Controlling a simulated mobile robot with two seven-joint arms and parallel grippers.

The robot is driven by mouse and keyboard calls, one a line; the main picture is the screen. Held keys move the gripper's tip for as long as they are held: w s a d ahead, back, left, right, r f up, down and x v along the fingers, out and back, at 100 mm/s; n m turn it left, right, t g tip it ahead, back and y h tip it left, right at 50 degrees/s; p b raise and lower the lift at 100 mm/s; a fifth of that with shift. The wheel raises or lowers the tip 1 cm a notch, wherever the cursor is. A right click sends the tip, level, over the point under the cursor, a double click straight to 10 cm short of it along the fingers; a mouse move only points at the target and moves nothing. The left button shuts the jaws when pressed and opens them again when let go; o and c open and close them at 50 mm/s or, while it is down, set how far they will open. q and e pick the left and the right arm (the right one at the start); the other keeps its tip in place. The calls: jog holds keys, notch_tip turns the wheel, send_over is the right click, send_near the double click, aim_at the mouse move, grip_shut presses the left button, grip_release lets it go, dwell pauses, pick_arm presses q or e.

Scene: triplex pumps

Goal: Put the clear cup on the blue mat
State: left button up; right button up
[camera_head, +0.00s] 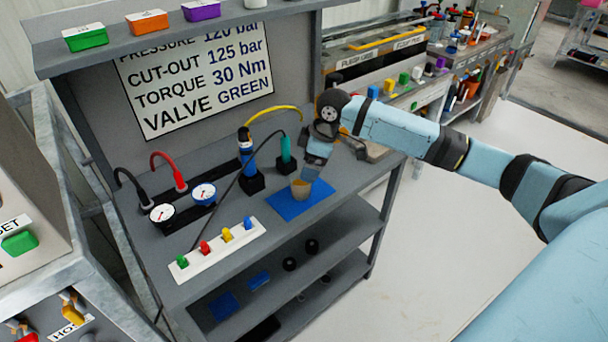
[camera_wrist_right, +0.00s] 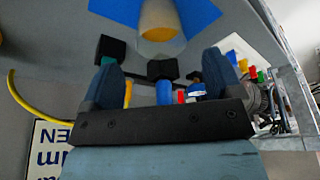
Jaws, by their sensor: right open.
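The clear cup (camera_head: 301,188), with a tan-yellow tint, stands upright on the blue mat (camera_head: 290,210) on the workbench. In the right wrist view the cup (camera_wrist_right: 162,22) shows at the top over the blue mat (camera_wrist_right: 112,10). My right gripper (camera_head: 313,168) is just above and beside the cup in the head view. In the right wrist view its two fingers (camera_wrist_right: 160,62) are spread apart with nothing between them, and the cup lies beyond their tips. The cup's base is partly hidden in the wrist view. My left gripper is not in view.
A white strip with coloured knobs (camera_head: 218,250) lies in front of the mat. Two gauges (camera_head: 162,213) stand at the left. A blue-and-yellow cylinder (camera_head: 246,150) and a green one (camera_head: 286,150) with cables stand close behind the mat. The bench's right edge is near.

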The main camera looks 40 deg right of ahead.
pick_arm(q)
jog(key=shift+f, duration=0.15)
pick_arm(e)
jog(key=v, duration=0.4)
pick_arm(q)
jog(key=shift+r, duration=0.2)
